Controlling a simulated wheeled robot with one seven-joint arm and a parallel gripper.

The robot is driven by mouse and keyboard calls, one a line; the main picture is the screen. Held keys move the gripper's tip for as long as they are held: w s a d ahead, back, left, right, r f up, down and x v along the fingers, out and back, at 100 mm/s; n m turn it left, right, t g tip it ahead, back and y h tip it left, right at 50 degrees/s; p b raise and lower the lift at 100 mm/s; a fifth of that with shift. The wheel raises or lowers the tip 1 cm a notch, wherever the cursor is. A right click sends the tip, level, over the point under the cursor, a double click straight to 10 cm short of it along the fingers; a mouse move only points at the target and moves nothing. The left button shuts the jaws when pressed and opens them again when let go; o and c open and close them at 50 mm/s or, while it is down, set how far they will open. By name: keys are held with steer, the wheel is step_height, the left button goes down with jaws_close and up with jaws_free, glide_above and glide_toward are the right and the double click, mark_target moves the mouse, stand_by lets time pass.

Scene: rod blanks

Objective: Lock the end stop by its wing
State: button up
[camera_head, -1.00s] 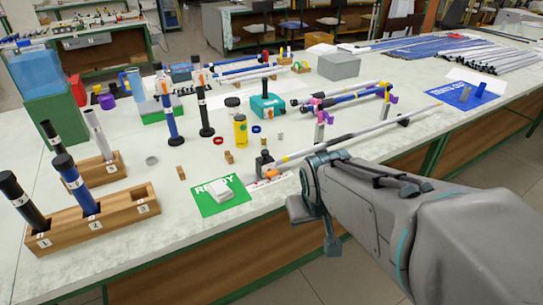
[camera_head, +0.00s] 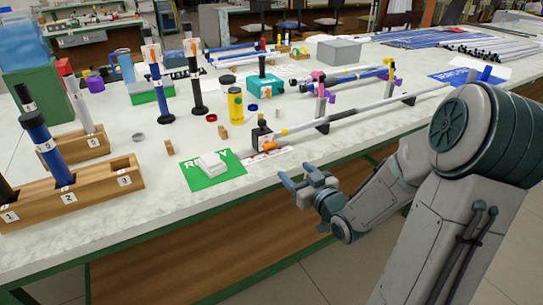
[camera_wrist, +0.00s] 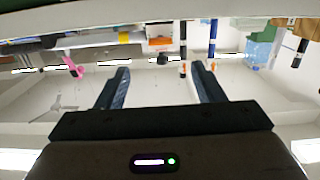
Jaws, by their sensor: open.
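The end stop (camera_head: 262,138) is a small dark block with an orange wing (camera_head: 269,147) low at its front. My gripper (camera_head: 297,174) is open and empty, apart from the stop, in front of the bench edge and to the stop's lower right. The wrist view shows both fingers (camera_wrist: 158,82) spread with nothing between them. The picture there is upside down, and I cannot surely pick out the stop.
Numbered wooden racks (camera_head: 125,182) holding rods stand further left. A yellow bottle (camera_head: 235,104) and a teal box (camera_head: 264,88) stand behind. Clear floor lies before the bench.

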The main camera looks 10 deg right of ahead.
mark_target(271, 146)
steer(key=shift+t, duration=0.3)
steer(key=b+x, duration=0.1)
steer(key=x, duration=1.2)
steer(key=shift+w+a+r, duration=0.15)
steer(key=shift+w, duration=0.15)
steer(key=c, duration=1)
